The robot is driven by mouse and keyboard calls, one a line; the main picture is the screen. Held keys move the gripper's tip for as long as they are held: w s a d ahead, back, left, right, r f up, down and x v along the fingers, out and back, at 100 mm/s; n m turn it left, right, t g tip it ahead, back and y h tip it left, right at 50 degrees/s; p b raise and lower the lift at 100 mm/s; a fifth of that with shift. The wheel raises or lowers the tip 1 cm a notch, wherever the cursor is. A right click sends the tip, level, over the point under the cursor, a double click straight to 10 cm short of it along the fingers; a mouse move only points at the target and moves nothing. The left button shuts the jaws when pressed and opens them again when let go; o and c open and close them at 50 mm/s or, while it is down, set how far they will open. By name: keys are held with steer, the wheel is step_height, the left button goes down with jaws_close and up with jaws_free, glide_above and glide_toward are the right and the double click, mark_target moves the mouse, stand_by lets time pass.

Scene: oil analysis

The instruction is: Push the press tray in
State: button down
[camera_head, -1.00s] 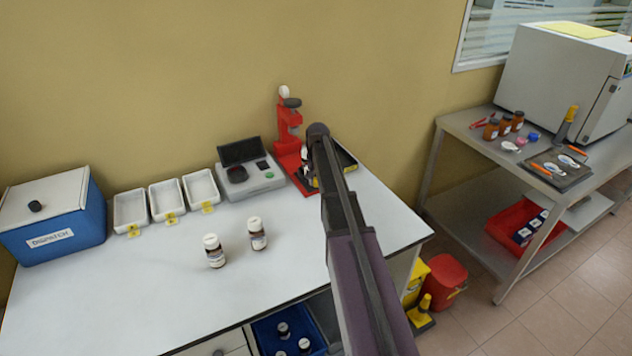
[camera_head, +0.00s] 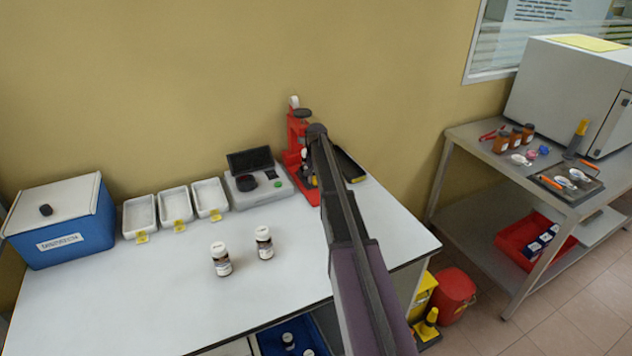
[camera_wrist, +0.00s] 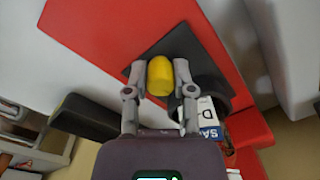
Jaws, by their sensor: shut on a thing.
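The red press (camera_head: 297,150) stands at the back right of the white bench, partly hidden by my arm in the head view. In the wrist view its red base (camera_wrist: 110,35) lies under my gripper. A dark plate (camera_wrist: 192,48), apparently the press tray, sits over the red base and carries a yellow knob (camera_wrist: 160,76). My gripper (camera_wrist: 161,68) is shut on this knob, one finger on each side. In the head view my fingertips are hidden behind my arm. How far in the tray sits cannot be told.
A labelled white container (camera_wrist: 207,118) is close to my right finger in the wrist view. A grey device (camera_head: 257,190) stands left of the press. Two bottles (camera_head: 221,260) (camera_head: 264,243) stand mid-bench. A black tray (camera_head: 350,168) lies right of my arm.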

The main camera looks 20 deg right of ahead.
steer(key=shift+c, duration=2.3)
jaws_free()
steer(key=shift+s, duration=0.1)
steer(key=shift+s, duration=0.9)
steer(key=s, duration=0.5)
steer(key=shift+s+d, duration=0.1)
steer(key=shift+s, duration=0.2)
steer(key=shift+r+p, duration=0.85)
step_height(320, 180, up, 12)
steer(key=p, duration=1.2)
steer(key=s+a+f+n+b, duration=0.1)
steer(key=s+a+f+b, duration=0.2)
steer(key=s+a, duration=0.2)
steer(key=s+a+f+n+b, duration=0.2)
steer(key=s+a+f+b, duration=0.1)
steer(key=s+a, duration=0.3)
steer(key=s+a+f+n+b, duration=0.2)
steer(key=s+a+f+b, duration=0.1)
steer(key=s+a, duration=0.3)
steer(key=shift+a, duration=0.25)
